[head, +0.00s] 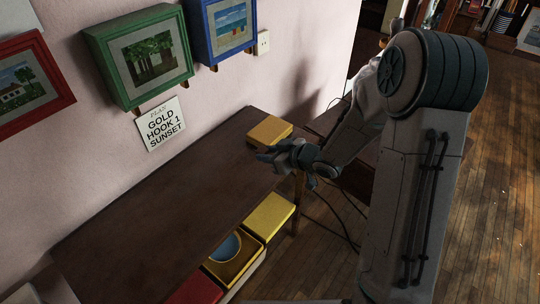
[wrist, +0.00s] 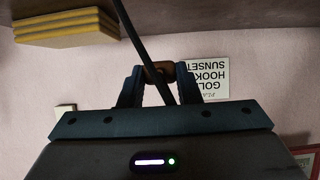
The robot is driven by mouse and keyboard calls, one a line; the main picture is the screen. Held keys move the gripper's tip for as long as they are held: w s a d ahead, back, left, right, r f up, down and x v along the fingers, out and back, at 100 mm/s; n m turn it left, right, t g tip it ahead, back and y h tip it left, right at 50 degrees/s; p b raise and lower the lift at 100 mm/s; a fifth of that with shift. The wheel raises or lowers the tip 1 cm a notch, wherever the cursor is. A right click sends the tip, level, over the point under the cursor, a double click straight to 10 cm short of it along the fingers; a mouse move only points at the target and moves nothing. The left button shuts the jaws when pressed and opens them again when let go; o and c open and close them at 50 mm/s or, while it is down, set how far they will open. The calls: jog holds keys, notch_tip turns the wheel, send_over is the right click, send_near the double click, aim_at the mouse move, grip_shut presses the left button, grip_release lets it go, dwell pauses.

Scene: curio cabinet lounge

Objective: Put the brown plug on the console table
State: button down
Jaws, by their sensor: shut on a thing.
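The brown plug (wrist: 158,71) is between the fingertips of my gripper (wrist: 158,75) in the wrist view, which looks upside down. A dark cable (wrist: 128,28) runs across in front of the plug. In the head view my gripper (head: 264,153) is over the far right end of the console table (head: 150,205), a long dark brown top against the wall. The plug is too small or hidden to make out there. I cannot tell whether it touches the tabletop.
A yellow block (head: 270,130) lies on the table's far end, close behind my gripper; it also shows in the wrist view (wrist: 66,28). Cables (head: 345,205) hang right of the table. Most of the tabletop is clear.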

aim_at(269, 178)
jog(key=shift+f+b, duration=3.5)
jog(key=shift+f, duration=0.35)
jog(key=c, duration=1)
grip_release()
jog(key=p+v, duration=0.3)
jog(key=v, duration=1.1)
jog(key=shift+a, duration=0.1)
